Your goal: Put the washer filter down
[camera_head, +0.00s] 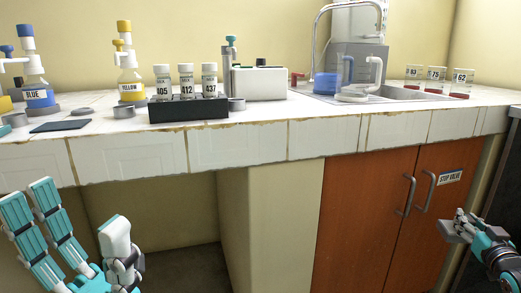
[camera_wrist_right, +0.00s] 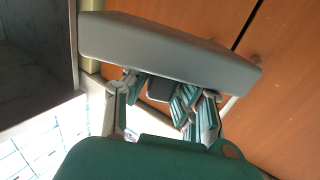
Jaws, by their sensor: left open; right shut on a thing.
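My right gripper (camera_head: 459,224) is low at the right edge of the head view, in front of the cabinet doors and below the counter top. In the right wrist view its fingers (camera_wrist_right: 165,95) reach up to a grey, round-edged slab, which I take for the washer filter (camera_wrist_right: 165,48). The gripper is shut on it; its exact hold is partly hidden. In the head view the held thing is too small to make out clearly. My left gripper (camera_head: 80,215) is open and empty at the lower left, below the counter edge.
The white tiled counter (camera_head: 270,112) bears a dark rack (camera_head: 188,110) with three numbered vials, pump bottles at left, and a white box (camera_head: 258,84). The sink (camera_head: 400,92) is at right, with three vials (camera_head: 436,80) beside it. Red-brown doors (camera_head: 362,220) stand below.

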